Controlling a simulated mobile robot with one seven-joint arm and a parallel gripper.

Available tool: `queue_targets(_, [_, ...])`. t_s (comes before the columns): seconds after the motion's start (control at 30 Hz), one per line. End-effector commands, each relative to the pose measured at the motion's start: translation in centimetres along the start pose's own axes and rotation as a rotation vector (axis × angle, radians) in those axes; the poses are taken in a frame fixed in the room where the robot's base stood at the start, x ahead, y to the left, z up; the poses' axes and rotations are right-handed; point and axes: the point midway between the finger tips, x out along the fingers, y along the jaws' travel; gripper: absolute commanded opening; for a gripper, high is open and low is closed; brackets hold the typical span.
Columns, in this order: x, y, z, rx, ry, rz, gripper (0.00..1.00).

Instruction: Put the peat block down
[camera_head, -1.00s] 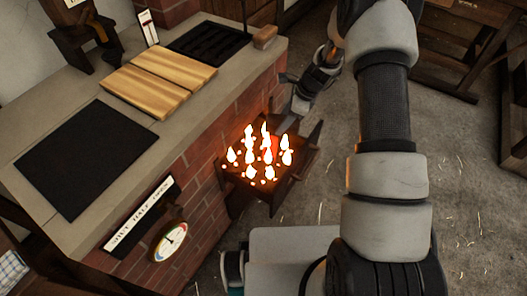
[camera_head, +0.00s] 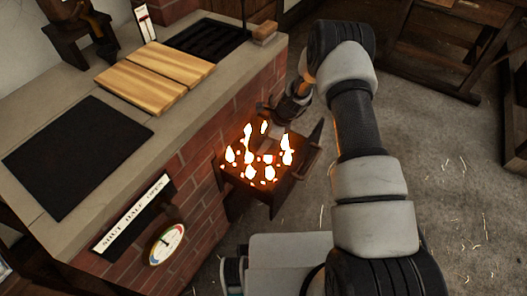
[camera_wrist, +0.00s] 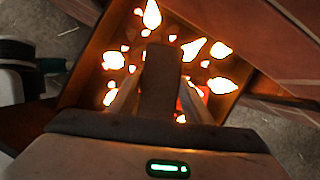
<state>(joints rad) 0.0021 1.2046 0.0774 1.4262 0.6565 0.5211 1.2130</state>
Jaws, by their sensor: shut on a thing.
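My gripper (camera_head: 277,125) is over the open fire drawer (camera_head: 239,186), which sticks out of the brick stove front with flames and glowing embers in it. In the wrist view my gripper (camera_wrist: 158,98) is shut on the peat block (camera_wrist: 160,84), a dark brown bar between the two fingers. The block points down among the flames, inside the drawer's outline. In the head view the block is partly hidden by the gripper and flames. I cannot tell whether it touches the embers.
The stove top carries two wooden boards (camera_head: 155,76), a dark plate (camera_head: 75,155), a black grate (camera_head: 206,42) and a small brown block or brush (camera_head: 264,31). A round dial (camera_head: 166,245) sits on the brick front. The floor at right is open, with a wooden bench (camera_head: 440,45) behind.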

Motion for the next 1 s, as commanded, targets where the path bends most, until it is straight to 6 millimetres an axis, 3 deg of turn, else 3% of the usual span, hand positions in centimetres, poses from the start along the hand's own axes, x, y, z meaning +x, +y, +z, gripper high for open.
queue_targets(0.33, [3.6, 0.0, -1.4, 0.001, -0.001, 0.0, 0.19])
queue_targets(0.4, [3.9, -0.1, -1.6, 0.0, -0.001, -0.001, 0.15])
queue_targets(0.57, [3.8, 0.0, -1.6, 0.0, 0.001, -0.001, 0.15])
queue_targets(0.6, [3.9, 0.0, -1.7, 0.0, 0.001, 0.0, 0.5])
queue_targets(0.67, [3.9, 0.0, -1.7, 0.0, 0.001, 0.0, 0.6])
queue_targets(0.7, [3.9, 0.0, -1.6, 0.0, 0.001, 0.0, 0.64])
queue_targets(1.0, [3.6, -0.1, -1.5, 0.0, 0.0, -0.001, 0.64])
